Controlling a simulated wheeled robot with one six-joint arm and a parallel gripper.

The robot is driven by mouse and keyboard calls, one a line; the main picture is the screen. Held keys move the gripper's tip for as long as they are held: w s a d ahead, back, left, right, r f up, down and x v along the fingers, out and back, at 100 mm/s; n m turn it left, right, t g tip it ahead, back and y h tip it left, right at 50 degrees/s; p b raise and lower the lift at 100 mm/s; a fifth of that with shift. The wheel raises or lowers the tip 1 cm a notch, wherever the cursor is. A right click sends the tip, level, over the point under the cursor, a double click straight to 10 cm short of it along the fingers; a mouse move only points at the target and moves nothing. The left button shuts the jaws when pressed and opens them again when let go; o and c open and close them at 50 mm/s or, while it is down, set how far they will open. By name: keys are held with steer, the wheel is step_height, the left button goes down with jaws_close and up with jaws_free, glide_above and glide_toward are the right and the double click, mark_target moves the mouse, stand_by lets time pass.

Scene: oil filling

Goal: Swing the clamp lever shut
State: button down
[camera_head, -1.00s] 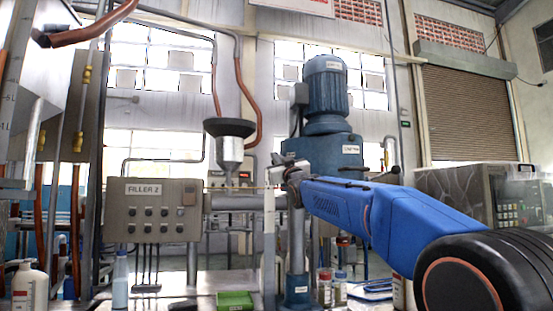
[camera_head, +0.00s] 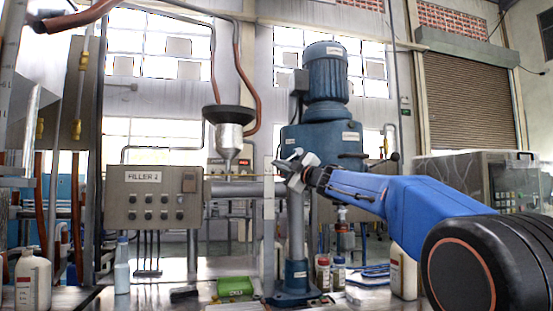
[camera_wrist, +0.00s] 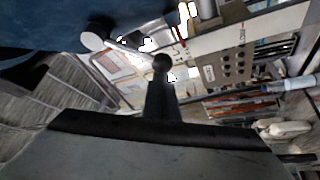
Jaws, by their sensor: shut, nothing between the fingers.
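In the head view, a thin lever (camera_head: 372,156) with a dark round knob sticks out right from the blue mixer (camera_head: 322,138). I cannot be sure that it is the clamp lever. My gripper (camera_head: 284,166) is in front of the mixer's left side, left of that lever and apart from it in the picture. In the wrist view my gripper (camera_wrist: 160,64) is a narrow dark shape with its fingers together and nothing between them. A pale round knob (camera_wrist: 93,41) shows beyond it at upper left, below a dark blue surface. Whether they touch is unclear.
The FILLER 2 control panel (camera_head: 153,198) and the funnel (camera_head: 229,125) stand left of my gripper. A rolling shutter is at the far right.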

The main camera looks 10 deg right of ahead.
steer(key=shift+d+f+n+g, duration=1)
steer(key=shift+d+f+n, duration=0.5)
steer(key=shift+n, duration=0.5)
steer(key=shift+f, duration=0.1)
